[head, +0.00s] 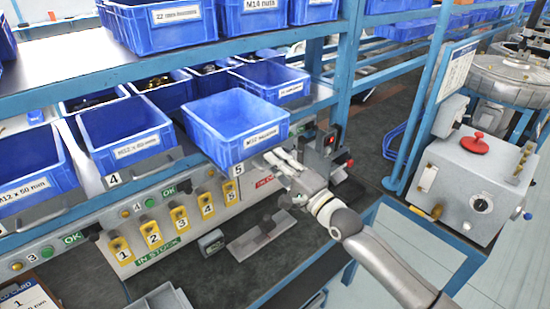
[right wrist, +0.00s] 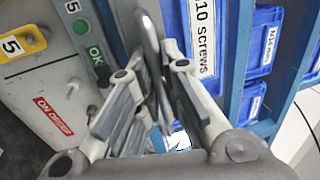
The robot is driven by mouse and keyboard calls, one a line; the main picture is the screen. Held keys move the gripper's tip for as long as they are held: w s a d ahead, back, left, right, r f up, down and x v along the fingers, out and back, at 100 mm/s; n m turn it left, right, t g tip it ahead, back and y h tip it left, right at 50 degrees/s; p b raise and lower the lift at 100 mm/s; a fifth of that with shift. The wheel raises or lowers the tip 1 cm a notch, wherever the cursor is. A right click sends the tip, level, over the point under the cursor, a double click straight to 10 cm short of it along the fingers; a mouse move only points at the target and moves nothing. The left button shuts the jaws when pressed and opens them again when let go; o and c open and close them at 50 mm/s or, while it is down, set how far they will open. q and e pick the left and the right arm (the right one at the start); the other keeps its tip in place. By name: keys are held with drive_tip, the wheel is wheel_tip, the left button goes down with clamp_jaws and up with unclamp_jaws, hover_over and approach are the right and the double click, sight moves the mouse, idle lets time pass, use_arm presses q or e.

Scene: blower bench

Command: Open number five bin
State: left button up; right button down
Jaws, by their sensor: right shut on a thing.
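The number five bin (head: 208,137) is a blue open-topped bin with a white "M10 screws" label. It juts forward of the bins behind it, above the black-on-white 5 tag (head: 238,170). My right gripper (head: 276,158) is at the bin's lower right front. In the right wrist view my right gripper (right wrist: 158,85) is closed on a thin part beside the bin's labelled front (right wrist: 203,50); exactly which part it grips is unclear. The bin's inside looks empty from the head view. My left gripper is not in view.
Other blue bins (head: 120,128) stand to the left and behind. A blue shelf edge (head: 185,61) runs above. Yellow numbered tags (head: 179,217) line the panel below. A grey machine with a red knob (head: 470,185) stands at right, past a blue post.

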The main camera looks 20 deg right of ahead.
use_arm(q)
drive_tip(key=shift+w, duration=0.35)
use_arm(e)
drive_tip(key=c, duration=1.5)
unclamp_jaws()
drive_tip(key=shift+w, duration=0.1)
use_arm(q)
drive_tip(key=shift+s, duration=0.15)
use_arm(e)
drive_tip(key=v, duration=1.2)
drive_tip(key=shift+f, duration=0.15)
